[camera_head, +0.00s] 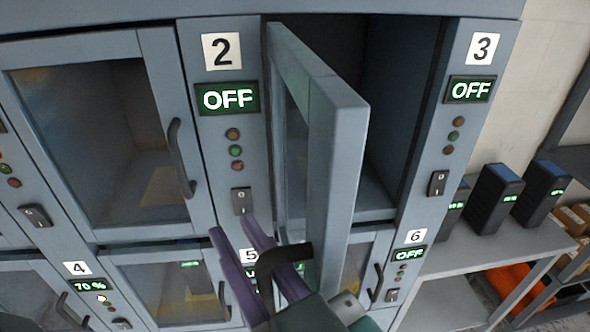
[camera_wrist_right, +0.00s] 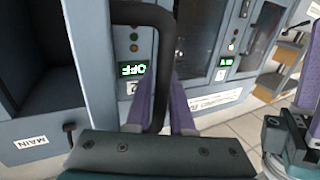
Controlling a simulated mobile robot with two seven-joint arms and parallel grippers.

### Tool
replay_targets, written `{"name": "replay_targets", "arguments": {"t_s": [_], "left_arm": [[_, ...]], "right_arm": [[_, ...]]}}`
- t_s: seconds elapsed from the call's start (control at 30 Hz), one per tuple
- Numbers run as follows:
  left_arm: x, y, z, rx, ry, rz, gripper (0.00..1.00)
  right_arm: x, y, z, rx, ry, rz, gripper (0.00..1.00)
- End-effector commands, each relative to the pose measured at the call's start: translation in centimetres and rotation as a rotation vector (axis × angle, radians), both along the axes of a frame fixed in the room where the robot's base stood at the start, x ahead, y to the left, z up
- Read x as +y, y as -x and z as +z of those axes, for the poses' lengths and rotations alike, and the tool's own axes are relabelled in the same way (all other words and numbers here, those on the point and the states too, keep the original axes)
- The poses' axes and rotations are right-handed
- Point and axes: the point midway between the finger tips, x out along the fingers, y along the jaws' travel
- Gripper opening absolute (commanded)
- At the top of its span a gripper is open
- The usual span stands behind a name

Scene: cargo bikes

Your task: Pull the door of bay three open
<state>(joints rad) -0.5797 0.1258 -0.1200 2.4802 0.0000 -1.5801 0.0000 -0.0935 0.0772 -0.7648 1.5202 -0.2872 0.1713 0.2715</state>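The door of bay three (camera_head: 335,160) stands swung out from its frame, hinged beside the panel marked 2. The dark inside of the bay shows between the door and the panel marked 3 (camera_head: 483,50). The black bar handle (camera_head: 285,254) is on the door's edge side. My right gripper (camera_head: 247,245) has its purple fingers on both sides of the handle and looks shut on it. In the right wrist view the handle (camera_wrist_right: 160,50) passes between the fingers (camera_wrist_right: 162,100). My left gripper (camera_wrist_right: 306,88) shows partly at that view's right edge; its opening is not clear.
The shut door of bay two (camera_head: 100,140) is at the left. Lower bays marked 4 (camera_head: 77,268), 5 and 6 (camera_head: 416,236) lie below. A shelf (camera_head: 440,262) with dark battery-like boxes (camera_head: 494,198) stands to the right.

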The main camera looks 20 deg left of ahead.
Motion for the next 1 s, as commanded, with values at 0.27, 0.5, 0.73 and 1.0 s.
{"name": "replay_targets", "arguments": {"t_s": [0.27,0.5,0.73,1.0], "left_arm": [[0.0,0.0,0.0,0.000,0.001,0.001,0.50],[-0.2,0.0,-0.2,0.000,0.007,0.004,0.50],[-0.3,0.0,-1.0,0.001,0.011,0.007,0.50],[-0.3,0.0,-1.7,0.001,0.011,0.007,0.50]], "right_arm": [[0.2,0.2,0.1,-0.002,-0.004,0.005,0.27],[-0.7,1.0,0.0,-0.002,-0.004,0.006,0.27],[-4.0,4.1,-0.2,0.001,-0.004,0.007,0.27],[-6.8,6.7,0.0,-0.001,-0.004,0.005,0.27]]}}
